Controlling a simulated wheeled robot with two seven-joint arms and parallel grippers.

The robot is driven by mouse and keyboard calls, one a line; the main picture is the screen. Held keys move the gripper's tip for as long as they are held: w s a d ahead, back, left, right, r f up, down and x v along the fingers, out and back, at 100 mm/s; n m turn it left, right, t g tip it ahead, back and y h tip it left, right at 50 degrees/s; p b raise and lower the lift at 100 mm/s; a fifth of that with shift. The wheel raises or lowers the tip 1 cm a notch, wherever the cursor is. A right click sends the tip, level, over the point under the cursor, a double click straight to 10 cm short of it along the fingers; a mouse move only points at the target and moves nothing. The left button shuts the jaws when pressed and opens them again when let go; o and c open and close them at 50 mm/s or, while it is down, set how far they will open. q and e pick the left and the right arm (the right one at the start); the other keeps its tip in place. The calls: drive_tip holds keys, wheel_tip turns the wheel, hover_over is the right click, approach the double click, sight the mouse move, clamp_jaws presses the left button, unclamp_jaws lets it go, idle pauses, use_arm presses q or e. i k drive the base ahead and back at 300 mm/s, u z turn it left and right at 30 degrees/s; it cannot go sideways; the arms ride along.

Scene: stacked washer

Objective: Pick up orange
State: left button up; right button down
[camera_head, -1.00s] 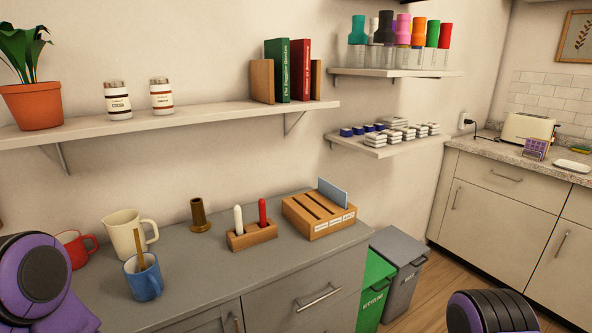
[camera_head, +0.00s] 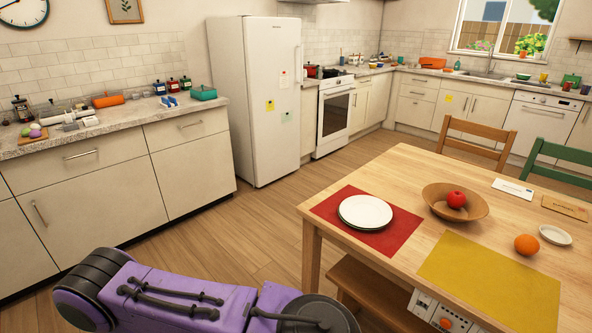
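An orange (camera_head: 526,244) sits on the wooden table (camera_head: 404,161) at the right. It lies behind the yellow placemat (camera_head: 489,281) and just left of a small white dish (camera_head: 555,235). A purple and black part of my arm crosses the bottom left of the head view, well short of the table. Neither gripper's fingers show in the head view.
A wooden bowl (camera_head: 436,201) with a red apple (camera_head: 456,199) stands on the table, behind a red placemat with white plates (camera_head: 365,211). Two chairs (camera_head: 478,138) stand at the far side. A bench (camera_head: 370,300) sits under the near edge. Floor is open between counter and table.

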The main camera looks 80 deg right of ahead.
sight(527, 245)
drive_tip(key=z, duration=4.25)
